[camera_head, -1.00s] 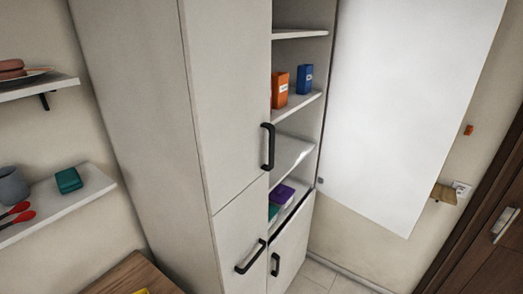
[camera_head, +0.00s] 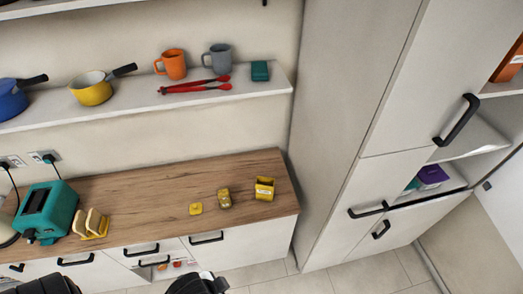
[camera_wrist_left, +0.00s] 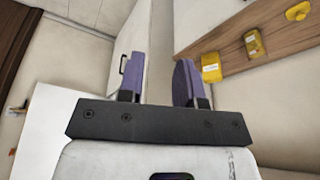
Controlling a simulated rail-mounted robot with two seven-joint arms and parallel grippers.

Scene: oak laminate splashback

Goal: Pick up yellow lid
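The yellow lid (camera_head: 196,209) is a small flat piece lying on the wooden counter, left of a small yellow jar (camera_head: 224,197) and an open-topped yellow container (camera_head: 264,189). In the left wrist view the lid (camera_wrist_left: 298,11) shows at the top right corner, beyond the jar (camera_wrist_left: 254,44) and the container (camera_wrist_left: 211,67). My left gripper (camera_wrist_left: 160,85) is open, with its two purple fingers apart and nothing between them. It is apart from the lid. My right gripper is not in view.
A teal toaster (camera_head: 46,210) and toast in a yellow rack (camera_head: 91,223) stand on the counter's left. A shelf (camera_head: 210,96) with mugs, pans and red utensils hangs above. A tall cabinet (camera_head: 340,110) borders the counter's right end.

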